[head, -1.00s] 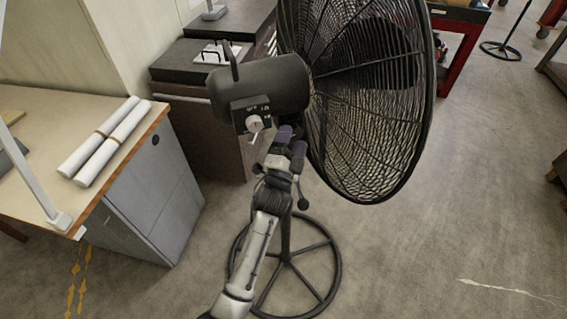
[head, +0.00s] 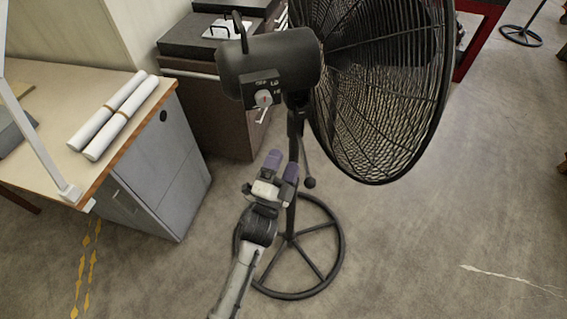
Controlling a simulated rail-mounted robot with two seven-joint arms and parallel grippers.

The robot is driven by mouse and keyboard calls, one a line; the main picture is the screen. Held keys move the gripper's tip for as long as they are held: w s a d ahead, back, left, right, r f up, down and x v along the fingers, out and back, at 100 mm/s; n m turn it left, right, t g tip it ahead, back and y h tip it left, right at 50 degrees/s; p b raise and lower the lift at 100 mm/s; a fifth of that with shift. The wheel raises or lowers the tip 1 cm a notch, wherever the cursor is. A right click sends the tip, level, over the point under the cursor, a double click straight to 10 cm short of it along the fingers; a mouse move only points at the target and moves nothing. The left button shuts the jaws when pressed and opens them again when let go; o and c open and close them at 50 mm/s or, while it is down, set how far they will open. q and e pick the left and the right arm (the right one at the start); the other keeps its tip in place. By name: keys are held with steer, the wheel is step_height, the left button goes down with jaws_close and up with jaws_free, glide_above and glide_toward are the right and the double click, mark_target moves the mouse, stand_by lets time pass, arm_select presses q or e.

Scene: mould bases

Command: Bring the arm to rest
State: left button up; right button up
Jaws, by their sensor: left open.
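My left gripper (head: 280,165) is open and empty, its two purple-tipped fingers spread apart. It is in the middle of the head view, in front of the stand of a large black pedestal fan (head: 270,70), below the motor housing. The fan's control panel with a pale round knob (head: 264,98) faces me above the fingertips, clear of them. My left arm comes up from the bottom edge of the view. My right gripper is not in view.
A wooden-topped desk (head: 45,95) with rolled white paper (head: 113,115) and a grey cabinet (head: 160,175) stands at left. Dark cabinets (head: 205,110) stand behind the fan. The fan's round base (head: 335,270) is on the floor. Open floor (head: 450,220) lies to the right.

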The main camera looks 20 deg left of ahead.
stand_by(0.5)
arm_select(q)
step_height(320, 180, down, 6)
steer(key=a+n+g+y, duration=0.2)
steer(key=a+n+g, duration=0.1)
steer(key=n+g, duration=0.3)
steer(key=s+f+n+g+h, duration=0.15)
steer(key=s+f+g, duration=0.3)
steer(key=s, duration=0.65)
steer(key=s+f+n+g+h, duration=0.15)
steer(key=s+f+g, duration=0.3)
steer(key=s, duration=0.65)
steer(key=s+f+n+g, duration=0.2)
steer(key=s+f+g, duration=0.25)
steer(key=s, duration=0.55)
step_height(320, 180, up, 28)
steer(key=p, duration=2.8)
steer(key=shift+a+t, duration=0.25)
steer(key=shift+t, duration=0.1)
